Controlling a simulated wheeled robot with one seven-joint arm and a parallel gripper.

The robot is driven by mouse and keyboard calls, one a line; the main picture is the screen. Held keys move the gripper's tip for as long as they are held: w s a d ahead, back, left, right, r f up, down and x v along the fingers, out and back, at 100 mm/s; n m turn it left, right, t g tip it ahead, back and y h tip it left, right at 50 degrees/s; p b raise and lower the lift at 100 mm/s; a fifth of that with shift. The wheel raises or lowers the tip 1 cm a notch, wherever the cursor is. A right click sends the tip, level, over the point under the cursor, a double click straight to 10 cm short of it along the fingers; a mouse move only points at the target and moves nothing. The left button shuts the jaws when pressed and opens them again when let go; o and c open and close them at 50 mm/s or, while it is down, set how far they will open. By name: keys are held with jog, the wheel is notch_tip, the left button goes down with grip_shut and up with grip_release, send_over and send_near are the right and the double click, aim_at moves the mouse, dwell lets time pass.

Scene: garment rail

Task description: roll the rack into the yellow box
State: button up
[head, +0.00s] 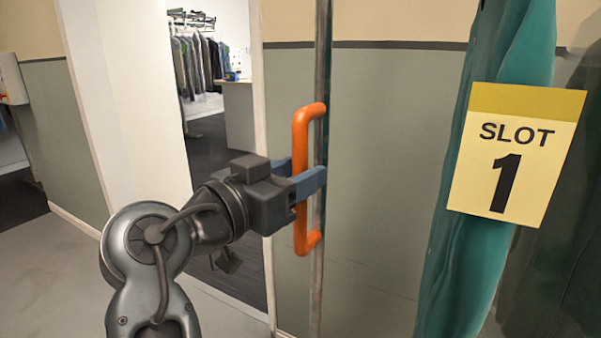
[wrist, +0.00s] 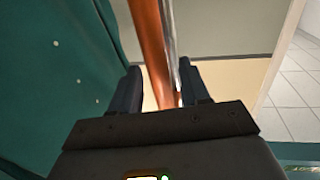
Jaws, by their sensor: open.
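The rack shows as a thin metal upright (head: 322,60) with an orange handle (head: 301,135) on it. Green garments (head: 465,200) hang to the right, with a yellow and cream "SLOT 1" card (head: 515,155) in front. My gripper (head: 305,177) is at the middle of the handle with its blue fingers open. In the wrist view the orange handle (wrist: 148,45) passes between my open fingers (wrist: 160,88), with the metal upright close behind. I cannot tell whether either finger touches it. The rack's base and the yellow box are not in view.
A doorway behind my arm leads to a room with hanging clothes (head: 198,65) and a counter (head: 240,115). A grey-green wall (head: 385,160) stands behind the rack. Grey floor (head: 45,270) is clear at the lower left.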

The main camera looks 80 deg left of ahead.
jog(key=v, duration=0.6)
jog(key=shift+s+d, duration=0.3)
